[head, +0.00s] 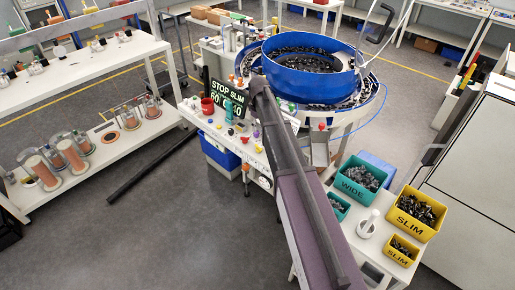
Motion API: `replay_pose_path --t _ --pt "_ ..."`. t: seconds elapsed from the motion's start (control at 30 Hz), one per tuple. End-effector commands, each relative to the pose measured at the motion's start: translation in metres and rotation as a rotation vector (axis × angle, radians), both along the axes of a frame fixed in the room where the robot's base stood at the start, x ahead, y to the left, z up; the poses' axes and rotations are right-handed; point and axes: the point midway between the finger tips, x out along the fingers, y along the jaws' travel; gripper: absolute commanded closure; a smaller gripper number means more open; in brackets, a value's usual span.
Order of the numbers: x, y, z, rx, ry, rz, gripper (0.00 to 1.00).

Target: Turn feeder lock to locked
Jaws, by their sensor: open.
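The feeder's white control panel (205,122) is left of centre in the head view. It carries several small coloured knobs and switches, among them a purple one (257,133) and a red one (245,140). Their labels are too small to read, so I cannot tell which is the feeder lock or how it is set. A black display (228,97) behind the panel reads STOP SLIM, with numbers below. My arm reaches from the bottom right to the panel's right side and hides part of it. I cannot make out my gripper at its far end.
The blue bowl feeder (312,83) stands behind the panel, filled with dark parts. A teal WIDE bin (358,187) and a yellow SLIM bin (402,219) stand on the table at right. A shelf (130,135) with glass jars is at left.

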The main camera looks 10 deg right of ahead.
Motion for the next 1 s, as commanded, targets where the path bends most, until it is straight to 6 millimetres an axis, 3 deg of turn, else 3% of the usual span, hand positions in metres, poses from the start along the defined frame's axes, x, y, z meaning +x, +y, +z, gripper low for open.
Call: replay_pose_path --t 1.0 --pt "0.0 0.002 -0.083 0.0 0.0 0.002 0.51"
